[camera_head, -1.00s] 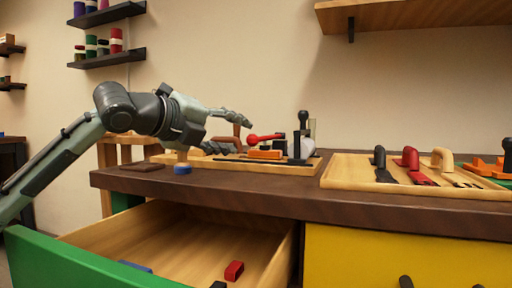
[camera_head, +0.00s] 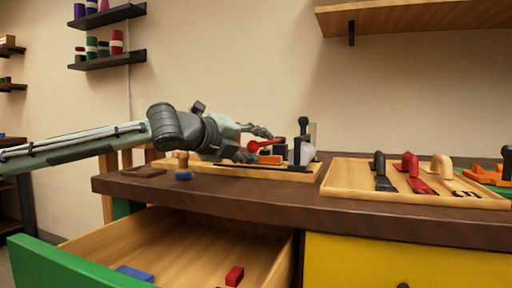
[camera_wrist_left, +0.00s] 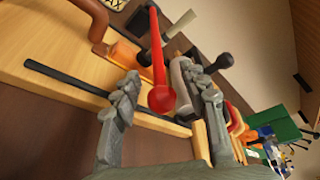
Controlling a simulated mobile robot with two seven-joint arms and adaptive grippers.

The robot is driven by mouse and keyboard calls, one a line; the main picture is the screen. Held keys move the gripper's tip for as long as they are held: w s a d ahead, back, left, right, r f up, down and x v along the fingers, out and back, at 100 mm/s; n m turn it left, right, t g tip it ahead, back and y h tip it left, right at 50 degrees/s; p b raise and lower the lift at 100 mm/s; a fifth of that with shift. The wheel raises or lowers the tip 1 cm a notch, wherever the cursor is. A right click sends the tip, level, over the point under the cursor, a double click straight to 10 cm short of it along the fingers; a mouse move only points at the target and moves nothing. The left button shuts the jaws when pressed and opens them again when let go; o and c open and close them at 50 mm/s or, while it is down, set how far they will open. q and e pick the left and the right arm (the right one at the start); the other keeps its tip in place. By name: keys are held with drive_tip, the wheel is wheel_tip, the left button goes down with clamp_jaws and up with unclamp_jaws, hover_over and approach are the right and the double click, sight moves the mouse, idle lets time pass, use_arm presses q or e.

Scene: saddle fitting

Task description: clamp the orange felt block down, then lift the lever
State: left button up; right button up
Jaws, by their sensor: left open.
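The orange felt block (camera_head: 270,159) lies on the wooden fixture board (camera_head: 220,170); an orange block also shows in the left wrist view (camera_wrist_left: 125,53). A red lever (camera_head: 268,142) with a round ball end sticks out to the left above it. My left gripper (camera_head: 254,146) is open beside the lever's ball end. In the left wrist view the red ball (camera_wrist_left: 162,98) shows between the two spread fingers (camera_wrist_left: 163,92); contact cannot be told. A black-knobbed upright handle (camera_head: 303,124) stands just right of the block. My right gripper is not in view.
A long black bar (camera_head: 262,166) lies along the board's front. A tray (camera_head: 335,182) with black, red and tan handled tools stands at right. The open drawer (camera_head: 200,240) below holds red and blue blocks.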

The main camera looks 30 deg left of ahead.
use_arm(q)
drive_tip(key=shift+c, duration=0.6)
clamp_jaws()
